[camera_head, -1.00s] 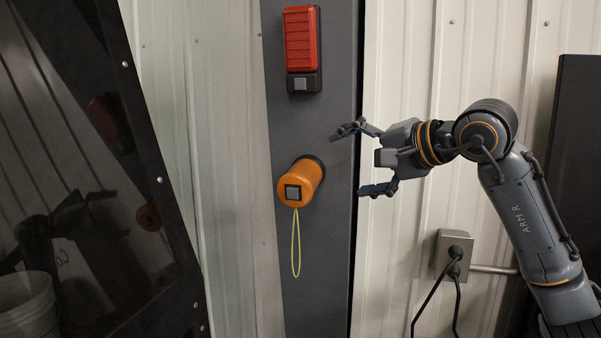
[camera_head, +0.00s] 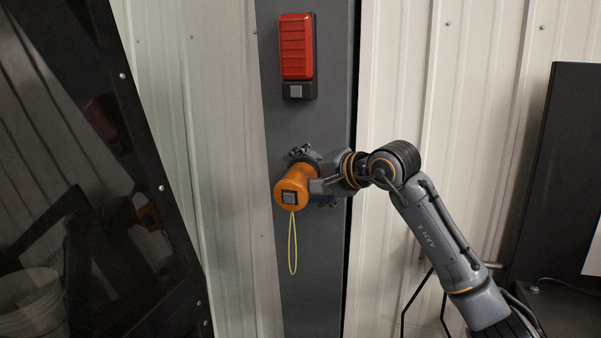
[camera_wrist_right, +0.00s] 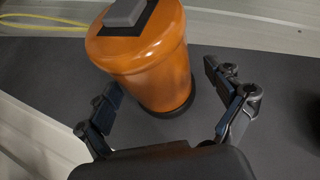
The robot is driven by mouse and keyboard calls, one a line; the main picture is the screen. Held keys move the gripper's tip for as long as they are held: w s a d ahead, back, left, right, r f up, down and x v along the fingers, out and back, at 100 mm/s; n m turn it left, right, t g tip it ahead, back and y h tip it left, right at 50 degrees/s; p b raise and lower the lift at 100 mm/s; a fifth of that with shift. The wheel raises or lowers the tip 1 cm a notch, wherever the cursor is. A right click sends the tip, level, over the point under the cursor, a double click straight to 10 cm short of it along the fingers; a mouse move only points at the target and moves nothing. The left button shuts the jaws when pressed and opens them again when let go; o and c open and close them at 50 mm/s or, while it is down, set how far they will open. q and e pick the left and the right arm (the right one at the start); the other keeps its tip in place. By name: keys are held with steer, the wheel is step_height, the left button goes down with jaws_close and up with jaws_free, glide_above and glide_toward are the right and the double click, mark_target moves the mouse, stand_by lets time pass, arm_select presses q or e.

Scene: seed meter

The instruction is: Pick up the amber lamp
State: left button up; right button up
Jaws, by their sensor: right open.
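The amber lamp (camera_head: 292,193) is an orange cylinder with a grey square button on its end and a yellow cord loop hanging below. It sticks out from the dark vertical panel. My right gripper (camera_head: 312,178) is at the lamp's right side, with one finger above it and the other partly hidden behind it. In the right wrist view, the lamp (camera_wrist_right: 155,65) stands between the open fingers of my right gripper (camera_wrist_right: 170,95), with gaps showing on both sides. My left gripper is not in view.
A red ribbed device (camera_head: 297,50) with a grey button is on the dark panel (camera_head: 310,270) above the lamp. A dark glossy pane (camera_head: 90,180) stands at the left. A dark cabinet (camera_head: 560,170) is at the right. Pale corrugated wall lies behind.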

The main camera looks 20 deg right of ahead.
steer(key=shift+s, duration=0.1)
steer(key=shift+c, duration=0.6)
steer(key=shift+s+d+r, duration=0.1)
steer(key=c, duration=1.4)
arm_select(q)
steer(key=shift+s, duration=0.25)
arm_select(e)
steer(key=shift+o, duration=0.2)
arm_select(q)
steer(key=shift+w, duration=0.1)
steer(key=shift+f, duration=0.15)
arm_select(e)
steer(key=shift+r, duration=0.15)
steer(key=shift+s+d+r+b, duration=0.25)
steer(key=shift+s+r+b, duration=0.15)
steer(key=shift+b, duration=0.2)
arm_select(q)
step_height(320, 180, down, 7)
steer(key=b, duration=0.5)
steer(key=shift+b, duration=0.4)
arm_select(e)
steer(key=s+d+r, duration=0.1)
steer(key=s+r, duration=0.2)
steer(key=s, duration=0.5)
steer(key=s+d+r, duration=0.1)
steer(key=s+r, duration=0.2)
steer(key=s, duration=0.5)
steer(key=shift+d, duration=0.3)
